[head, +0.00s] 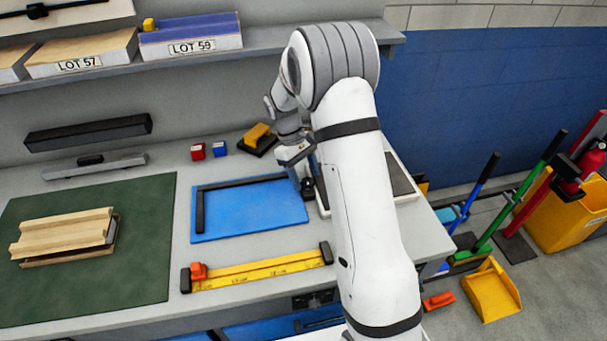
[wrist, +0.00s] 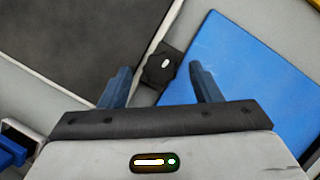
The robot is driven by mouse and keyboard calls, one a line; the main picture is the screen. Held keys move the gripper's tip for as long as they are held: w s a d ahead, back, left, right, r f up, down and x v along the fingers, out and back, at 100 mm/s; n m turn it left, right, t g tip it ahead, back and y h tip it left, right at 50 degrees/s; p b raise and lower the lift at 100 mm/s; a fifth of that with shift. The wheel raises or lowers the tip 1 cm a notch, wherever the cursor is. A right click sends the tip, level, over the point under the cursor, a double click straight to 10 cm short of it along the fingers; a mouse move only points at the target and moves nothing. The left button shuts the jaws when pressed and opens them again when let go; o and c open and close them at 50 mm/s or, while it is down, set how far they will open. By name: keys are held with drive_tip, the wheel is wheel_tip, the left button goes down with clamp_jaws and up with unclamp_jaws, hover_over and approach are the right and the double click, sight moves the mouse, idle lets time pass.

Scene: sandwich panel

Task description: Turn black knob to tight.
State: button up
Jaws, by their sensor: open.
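The black knob (wrist: 161,66) shows in the wrist view as a small dark block with a white mark, beside the blue mat (wrist: 235,80). My gripper (wrist: 160,72) is open, with one blue finger on each side of the knob in the picture. No contact with the knob can be seen, and the height between them is unclear. In the head view, a small black part, likely the knob (head: 307,189), shows at the mat's right edge below my gripper (head: 304,176). My arm hides part of that area. The knob's tight mark cannot be read.
A dark-topped panel (head: 399,180) lies right of the knob. A yellow ruler with an orange slider (head: 262,271) lies in front of the mat. Small red (head: 197,151) and blue blocks and a yellow-and-black item (head: 257,138) stand behind. A wooden piece (head: 62,235) lies left.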

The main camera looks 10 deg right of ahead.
drive_tip(key=shift+s+f, duration=0.1)
drive_tip(key=shift+f, duration=0.1)
drive_tip(key=c, duration=0.9)
drive_tip(key=shift+a, duration=0.25)
drive_tip(key=shift+c, duration=0.5)
drive_tip(key=shift+d, duration=0.25)
drive_tip(key=shift+d+m, duration=0.1)
drive_tip(key=shift+m, duration=0.2)
